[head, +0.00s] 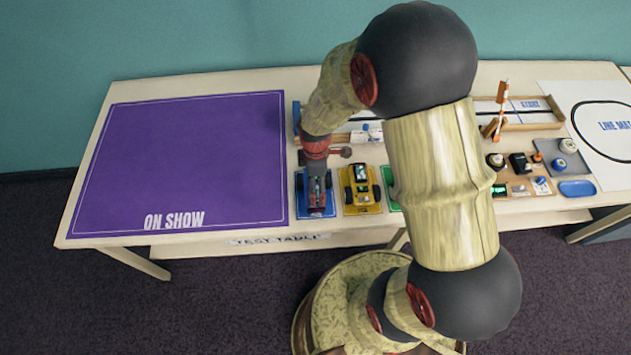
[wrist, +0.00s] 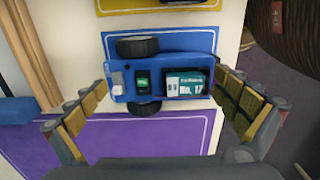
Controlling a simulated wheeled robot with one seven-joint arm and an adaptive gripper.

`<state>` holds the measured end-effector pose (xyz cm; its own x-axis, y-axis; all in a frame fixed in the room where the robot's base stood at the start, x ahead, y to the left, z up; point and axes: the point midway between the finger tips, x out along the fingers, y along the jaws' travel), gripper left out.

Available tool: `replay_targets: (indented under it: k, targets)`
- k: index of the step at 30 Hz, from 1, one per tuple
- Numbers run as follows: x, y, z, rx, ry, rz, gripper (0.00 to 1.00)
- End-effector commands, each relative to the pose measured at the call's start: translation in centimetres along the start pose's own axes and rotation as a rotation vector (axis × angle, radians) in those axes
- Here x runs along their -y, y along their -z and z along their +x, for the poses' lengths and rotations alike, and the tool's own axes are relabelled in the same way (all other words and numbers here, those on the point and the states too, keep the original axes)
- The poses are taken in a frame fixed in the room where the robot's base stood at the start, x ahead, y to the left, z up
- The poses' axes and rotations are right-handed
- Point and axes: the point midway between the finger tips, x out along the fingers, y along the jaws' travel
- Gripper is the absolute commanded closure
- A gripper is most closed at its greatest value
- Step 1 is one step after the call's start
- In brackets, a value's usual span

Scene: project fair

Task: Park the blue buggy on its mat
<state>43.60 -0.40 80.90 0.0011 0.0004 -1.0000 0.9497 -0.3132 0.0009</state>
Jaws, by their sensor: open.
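The blue buggy (wrist: 160,76) shows in the wrist view, with black wheels, a small green screen and a "No. 17" label on its top. My gripper (wrist: 160,84) is open, with one finger beyond each end of the buggy. In the head view my gripper (head: 317,183) is over the blue mat (head: 301,208) and hides most of the buggy.
A yellow buggy (head: 361,184) sits on a yellow mat (head: 365,210) just right of the blue one. A purple "ON SHOW" mat (head: 185,160) lies empty to the left. Small parts (head: 516,163) stand at right.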

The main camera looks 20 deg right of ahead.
Motion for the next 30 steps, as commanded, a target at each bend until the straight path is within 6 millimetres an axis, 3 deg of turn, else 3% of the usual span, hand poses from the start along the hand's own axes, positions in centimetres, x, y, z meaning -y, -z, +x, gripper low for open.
replay_targets:
  k: [8,21,30]
  targets:
    - [-0.1,0.0,-1.2,-0.001,-0.002,0.0,0.0]
    - [-0.1,0.0,-9.5,-0.001,-0.003,0.0,0.0]
    - [0.0,0.0,-11.9,0.0,0.0,0.0,0.0]
